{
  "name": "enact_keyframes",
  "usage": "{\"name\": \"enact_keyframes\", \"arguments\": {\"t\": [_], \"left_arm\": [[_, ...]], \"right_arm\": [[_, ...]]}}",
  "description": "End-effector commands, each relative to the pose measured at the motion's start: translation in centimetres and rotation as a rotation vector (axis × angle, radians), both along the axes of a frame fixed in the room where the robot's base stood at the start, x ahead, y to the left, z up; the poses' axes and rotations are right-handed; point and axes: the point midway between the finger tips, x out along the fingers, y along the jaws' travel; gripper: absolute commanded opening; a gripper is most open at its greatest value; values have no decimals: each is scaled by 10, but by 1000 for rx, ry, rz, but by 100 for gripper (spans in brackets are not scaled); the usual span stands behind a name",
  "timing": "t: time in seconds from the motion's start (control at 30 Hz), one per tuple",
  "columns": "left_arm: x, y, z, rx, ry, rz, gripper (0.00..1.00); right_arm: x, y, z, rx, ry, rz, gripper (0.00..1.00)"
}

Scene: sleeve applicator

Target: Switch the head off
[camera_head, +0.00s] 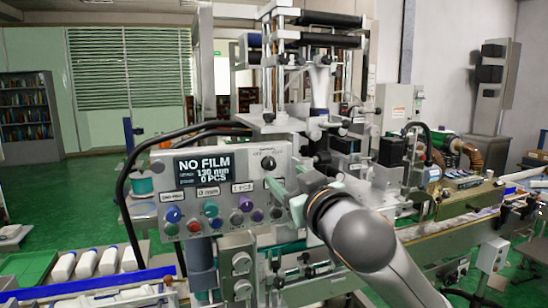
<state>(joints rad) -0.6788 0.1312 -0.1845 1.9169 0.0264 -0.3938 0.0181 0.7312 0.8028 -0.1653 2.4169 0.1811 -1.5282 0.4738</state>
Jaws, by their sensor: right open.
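A grey control panel (165,185) faces me on the machine. Its screen (204,168) reads "NO FILM", "130 mm" and "0 PCS". A black rotary knob (269,163) sits at the panel's upper right under a small label with positions marked on either side; the lettering is too small to read surely. My right gripper (300,191) is open at the panel's right edge, below and to the right of the knob, with pale green fingers. It appears empty; whether it touches the panel I cannot tell. My left gripper is not in view.
Several coloured buttons (211,209) line the panel's lower part, close to my right gripper. The machine's head (318,85) with rollers rises behind the panel. Green floor lies open at left.

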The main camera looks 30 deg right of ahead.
Motion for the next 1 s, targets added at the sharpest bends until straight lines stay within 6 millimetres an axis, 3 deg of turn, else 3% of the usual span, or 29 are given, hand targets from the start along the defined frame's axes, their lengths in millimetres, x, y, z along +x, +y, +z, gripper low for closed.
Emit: {"name": "enact_keyframes", "arguments": {"t": [0.2, 0.4, 0.83, 1.0], "left_arm": [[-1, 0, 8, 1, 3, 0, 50], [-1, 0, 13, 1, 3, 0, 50], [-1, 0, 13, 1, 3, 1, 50], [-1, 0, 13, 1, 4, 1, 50]], "right_arm": [[43, -10, 0, 1, 4, 0, 62], [66, -16, 0, 0, 0, 0, 62], [75, -17, -1, 0, 0, 2, 62], [75, -17, -1, 0, 0, 2, 43]]}}
